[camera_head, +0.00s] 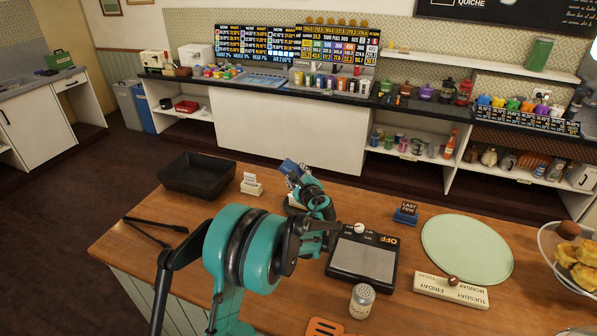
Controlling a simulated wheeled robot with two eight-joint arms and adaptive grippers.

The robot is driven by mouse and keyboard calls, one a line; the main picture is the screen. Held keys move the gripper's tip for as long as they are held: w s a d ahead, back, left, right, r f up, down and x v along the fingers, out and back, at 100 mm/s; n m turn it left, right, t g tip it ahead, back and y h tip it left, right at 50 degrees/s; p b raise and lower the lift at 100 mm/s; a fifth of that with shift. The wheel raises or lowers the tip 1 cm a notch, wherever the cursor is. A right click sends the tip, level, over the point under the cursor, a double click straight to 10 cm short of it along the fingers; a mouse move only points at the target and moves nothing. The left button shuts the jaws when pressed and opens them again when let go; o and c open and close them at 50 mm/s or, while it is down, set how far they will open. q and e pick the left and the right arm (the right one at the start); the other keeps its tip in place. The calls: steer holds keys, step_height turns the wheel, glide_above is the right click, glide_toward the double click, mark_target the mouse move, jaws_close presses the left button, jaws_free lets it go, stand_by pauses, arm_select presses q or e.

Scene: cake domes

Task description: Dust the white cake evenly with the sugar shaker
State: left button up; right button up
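The sugar shaker (362,301), a small pale jar with a grey metal top, stands upright on the wooden counter near the front. I cannot make out a white cake; the arm hides part of the counter.
A pale green round board (467,249) lies at the right, with a day-name sign (450,291) in front. A bowl of yellow food (575,255) stands at the right edge. A black tray (198,175) sits at the back left. An orange slotted piece (325,328) lies in front.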

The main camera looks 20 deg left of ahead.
arm_select(q)
steer(key=shift+s, duration=0.25)
steer(key=shift+w+d, duration=0.1)
steer(key=shift+d, duration=1.95)
steer(key=shift+w+a+b, duration=0.1)
steer(key=shift+w+b, duration=0.2)
steer(key=shift+w, duration=2.05)
steer(key=shift+s, duration=0.1)
